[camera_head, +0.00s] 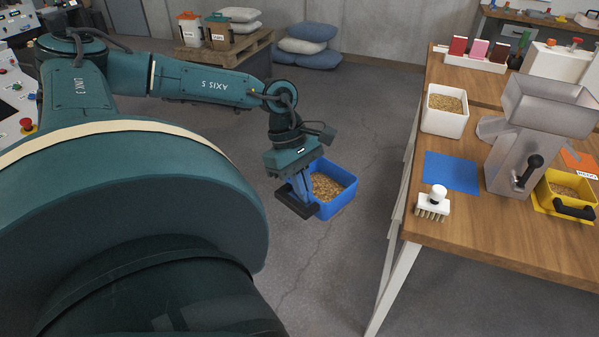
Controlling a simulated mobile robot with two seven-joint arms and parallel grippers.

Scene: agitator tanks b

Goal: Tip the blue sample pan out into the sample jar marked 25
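The blue sample pan (341,199) is in the middle of the head view, in the air over the floor and left of the wooden table. It is about level and holds tan, grainy material (325,186). My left gripper (301,190) is at the pan's left side, shut on its dark handle (294,205); the fingertips are partly hidden. My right gripper is not in view. I cannot make out a jar marked 25.
The wooden table (495,235) at right carries a white bin (443,123) of grain, a blue mat (451,172), a brush (433,206), a grey metal hopper (514,155) and a yellow pan (552,190). Sacks (308,48) lie by the wall. The floor between is clear.

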